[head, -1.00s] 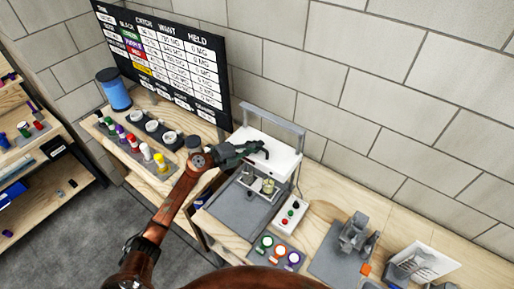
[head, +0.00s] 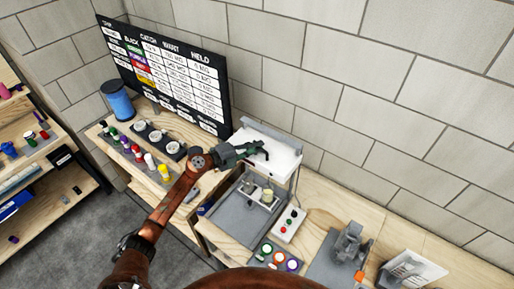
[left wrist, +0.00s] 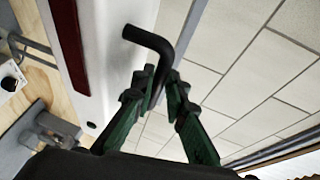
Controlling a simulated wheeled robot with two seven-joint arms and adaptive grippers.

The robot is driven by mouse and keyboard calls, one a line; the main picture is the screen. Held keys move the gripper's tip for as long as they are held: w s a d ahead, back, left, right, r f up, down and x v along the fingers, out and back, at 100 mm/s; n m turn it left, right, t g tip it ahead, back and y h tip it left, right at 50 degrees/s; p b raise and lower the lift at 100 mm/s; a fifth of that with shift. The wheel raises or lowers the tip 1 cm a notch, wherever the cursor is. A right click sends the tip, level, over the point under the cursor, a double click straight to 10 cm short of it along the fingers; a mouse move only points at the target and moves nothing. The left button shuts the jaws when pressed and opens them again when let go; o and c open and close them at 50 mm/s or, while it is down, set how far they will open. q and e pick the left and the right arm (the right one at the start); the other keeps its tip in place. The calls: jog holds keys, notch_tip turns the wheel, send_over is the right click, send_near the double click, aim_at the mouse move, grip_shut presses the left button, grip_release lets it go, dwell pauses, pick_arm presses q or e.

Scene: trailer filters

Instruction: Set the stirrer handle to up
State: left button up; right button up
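The stirrer (head: 268,157) has a white top on a grey frame at the middle of the bench. A grey bar-shaped handle (head: 272,133) runs along the back edge of this top, close to it. My left gripper (head: 245,152) is over the left part of the white top. In the left wrist view its green fingers (left wrist: 162,82) are closed around the lower end of a black bent rod (left wrist: 152,42). The rod's hooked end points left, over a white panel. The gripper hides part of the top. My right gripper is not in view.
Small cups (head: 267,196) stand under the white top. The wall is close behind.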

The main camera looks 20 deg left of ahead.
pick_arm(q)
jog(key=o, duration=0.4)
jog(key=shift+r, duration=0.25)
jog(key=shift+f, duration=0.1)
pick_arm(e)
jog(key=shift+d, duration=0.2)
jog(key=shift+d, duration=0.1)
pick_arm(q)
jog(key=v, duration=1.2)
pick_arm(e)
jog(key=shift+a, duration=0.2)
